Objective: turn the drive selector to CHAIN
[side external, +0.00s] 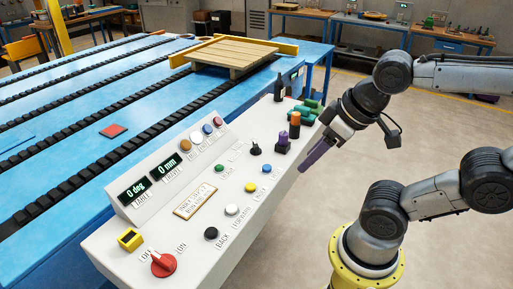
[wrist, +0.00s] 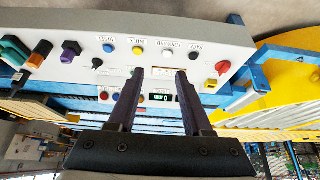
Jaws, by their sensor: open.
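The slanted white control panel (side external: 120,235) carries a small black selector knob (side external: 255,149) near its right end, beside small labels too small to read. I take this knob as the drive selector; its pointer direction cannot be told. It also shows in the wrist view (wrist: 97,63), left of the fingers. My gripper (side external: 304,167) is open and empty, with purple fingers pointing down-left beyond the panel's right edge in the side view. In the wrist view my gripper (wrist: 159,74) has its fingertips apart over the panel's middle, touching no control that I can see.
A purple-topped block (side external: 282,145), an orange-topped control (side external: 295,125) and green parts (side external: 307,113) stand close by the selector. Several push buttons, including a yellow one (side external: 250,188), and a red rotary switch (side external: 163,264) share the panel. A wooden pallet (side external: 232,57) lies behind.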

